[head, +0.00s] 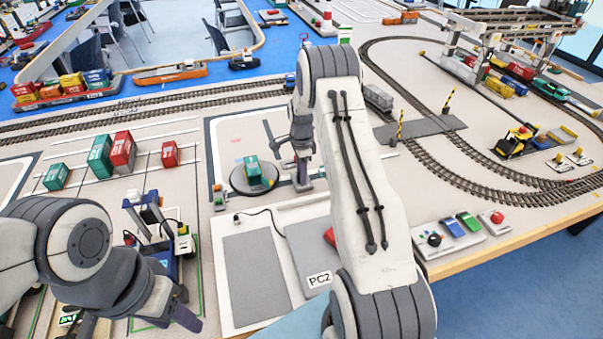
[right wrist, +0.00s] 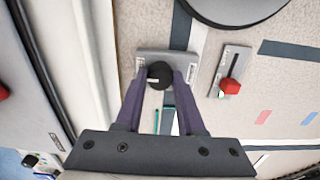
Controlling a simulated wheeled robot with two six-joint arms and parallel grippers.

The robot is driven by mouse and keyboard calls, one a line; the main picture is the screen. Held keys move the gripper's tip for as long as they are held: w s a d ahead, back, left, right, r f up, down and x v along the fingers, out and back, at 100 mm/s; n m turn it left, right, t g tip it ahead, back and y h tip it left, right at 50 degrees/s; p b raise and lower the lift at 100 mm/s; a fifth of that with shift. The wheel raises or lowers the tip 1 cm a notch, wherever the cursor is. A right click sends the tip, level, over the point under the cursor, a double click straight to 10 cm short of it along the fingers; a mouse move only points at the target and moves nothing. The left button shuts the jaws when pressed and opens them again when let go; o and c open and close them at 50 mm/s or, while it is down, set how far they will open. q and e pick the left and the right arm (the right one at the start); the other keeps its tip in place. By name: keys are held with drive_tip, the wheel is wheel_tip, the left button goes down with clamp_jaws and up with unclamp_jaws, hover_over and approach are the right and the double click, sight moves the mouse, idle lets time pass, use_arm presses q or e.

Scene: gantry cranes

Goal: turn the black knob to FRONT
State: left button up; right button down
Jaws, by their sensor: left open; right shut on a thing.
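In the right wrist view a round black knob (right wrist: 160,75) sits on a small grey plate (right wrist: 180,58) with labels at its left and right; the label words are too small to read. A short white mark on the knob lies toward its left side. My right gripper (right wrist: 158,84) is shut on the knob, one purple finger on each side. In the head view my right gripper (head: 301,168) is low beside the turntable and the knob is hidden there. My left gripper (head: 135,318) is open at the lower left, away from the knob.
A slider with a red handle (right wrist: 230,87) stands close to the right of the knob plate. The round turntable (head: 254,176) with a green container lies left of my right gripper. A control box (head: 450,240) with another dark knob and a red button (head: 497,217) sit at the table's front edge.

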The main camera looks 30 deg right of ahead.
drive_tip(key=shift+w+r, duration=0.1)
drive_tip(key=c, duration=0.5)
unclamp_jaws()
wheel_tip(320, 180, up, 10)
drive_tip(key=shift+r+b, duration=0.2)
drive_tip(key=shift+b, duration=0.3)
